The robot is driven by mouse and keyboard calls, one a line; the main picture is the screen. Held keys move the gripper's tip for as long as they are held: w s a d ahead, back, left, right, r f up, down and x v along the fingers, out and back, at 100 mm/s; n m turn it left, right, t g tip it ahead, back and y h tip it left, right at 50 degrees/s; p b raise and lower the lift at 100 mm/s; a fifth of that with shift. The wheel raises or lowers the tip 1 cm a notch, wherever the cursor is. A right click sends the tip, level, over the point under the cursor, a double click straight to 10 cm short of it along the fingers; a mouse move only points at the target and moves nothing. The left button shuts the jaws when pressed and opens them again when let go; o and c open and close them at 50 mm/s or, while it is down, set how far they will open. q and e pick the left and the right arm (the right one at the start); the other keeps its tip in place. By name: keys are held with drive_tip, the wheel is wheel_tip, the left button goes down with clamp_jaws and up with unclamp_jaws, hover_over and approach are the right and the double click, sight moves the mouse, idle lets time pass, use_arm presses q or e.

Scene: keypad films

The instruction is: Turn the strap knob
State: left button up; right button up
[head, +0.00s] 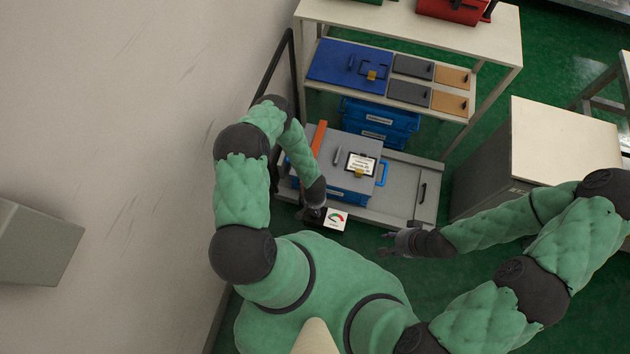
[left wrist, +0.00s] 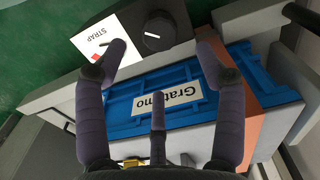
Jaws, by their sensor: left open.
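The strap knob (left wrist: 158,33) is a round black dial with a white pointer line, on a dark box in the left wrist view. Beside it is a white card (left wrist: 95,38) marked STRAP with a red mark. In the head view my left gripper (head: 313,212) hides the knob. My right gripper (head: 388,243) is empty, its fingers apart, right of the card.
A blue crate (left wrist: 125,108) with a grey lid (head: 340,150) stands beside the knob box. An orange strip (head: 319,138) runs along it. A grey base plate (head: 405,195) lies under it. A shelf (head: 420,30) stands behind, a cabinet (head: 550,140) at right. A wall is at left.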

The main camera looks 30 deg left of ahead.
sight(315, 211)
use_arm(q)
wheel_tip(315, 211, down, 8)
drive_tip(key=b, duration=0.3)
drive_tip(key=shift+f, duration=0.15)
drive_tip(key=shift+c, duration=0.3)
drive_tip(key=c, duration=1.1)
